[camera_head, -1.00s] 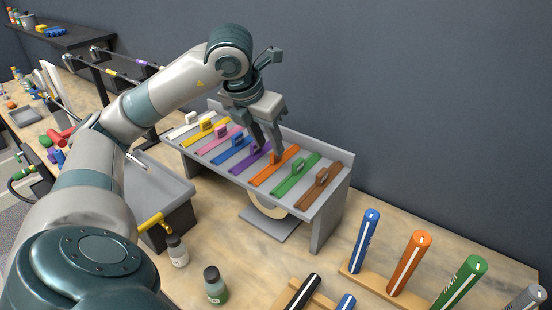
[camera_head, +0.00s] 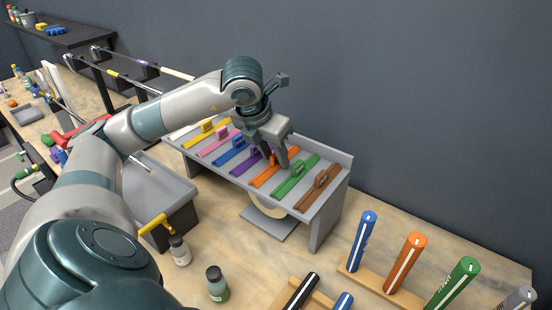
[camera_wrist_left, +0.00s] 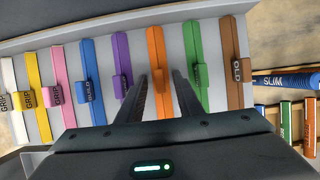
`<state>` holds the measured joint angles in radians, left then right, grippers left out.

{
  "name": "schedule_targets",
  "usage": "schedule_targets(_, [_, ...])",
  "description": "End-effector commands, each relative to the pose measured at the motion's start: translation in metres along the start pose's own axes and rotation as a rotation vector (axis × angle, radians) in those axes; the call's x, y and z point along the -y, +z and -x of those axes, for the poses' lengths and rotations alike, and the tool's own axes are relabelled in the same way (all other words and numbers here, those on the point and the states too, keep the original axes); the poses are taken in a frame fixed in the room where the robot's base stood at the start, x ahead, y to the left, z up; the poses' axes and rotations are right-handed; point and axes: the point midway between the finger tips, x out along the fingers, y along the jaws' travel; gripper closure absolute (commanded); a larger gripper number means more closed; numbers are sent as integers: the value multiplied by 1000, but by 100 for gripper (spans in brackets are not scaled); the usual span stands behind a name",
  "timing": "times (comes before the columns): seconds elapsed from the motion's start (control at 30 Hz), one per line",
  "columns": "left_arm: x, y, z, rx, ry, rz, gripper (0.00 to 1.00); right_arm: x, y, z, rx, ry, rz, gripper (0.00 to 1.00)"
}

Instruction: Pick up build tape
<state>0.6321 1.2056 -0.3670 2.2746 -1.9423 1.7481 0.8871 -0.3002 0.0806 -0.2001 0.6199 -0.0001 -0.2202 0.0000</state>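A grey sloped rack (camera_head: 325,215) holds a row of coloured tape strips, each with a raised tab. The orange strip (camera_head: 266,180) lies under my left gripper (camera_head: 276,160). In the left wrist view the orange strip (camera_wrist_left: 155,45) and its tab show between the two fingers, which are apart. I cannot tell whether the fingers touch the tab. The green strip (camera_wrist_left: 197,60) is to its right, the purple strip (camera_wrist_left: 121,55) to its left. My right gripper is not in view.
A brown strip (camera_head: 318,188) lies at the rack's right end. Blue, orange and green grips (camera_head: 405,263) stand in a wooden holder at front right. A grey bin (camera_head: 160,190) and two bottles (camera_head: 216,285) stand in front of the rack. A wall rises behind it.

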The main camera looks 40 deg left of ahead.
Motion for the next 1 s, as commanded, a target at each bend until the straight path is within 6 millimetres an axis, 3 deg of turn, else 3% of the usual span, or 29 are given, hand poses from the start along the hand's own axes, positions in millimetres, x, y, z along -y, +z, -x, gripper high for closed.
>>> schedule_targets(0.4, [0,0,0,0,-1,0,67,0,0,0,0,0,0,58])
schedule_targets(0.57, [0,0,0,0,-1,-1,100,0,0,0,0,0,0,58])
schedule_targets(1.0, [0,-1,0,-2,-1,-1,100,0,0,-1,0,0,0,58])
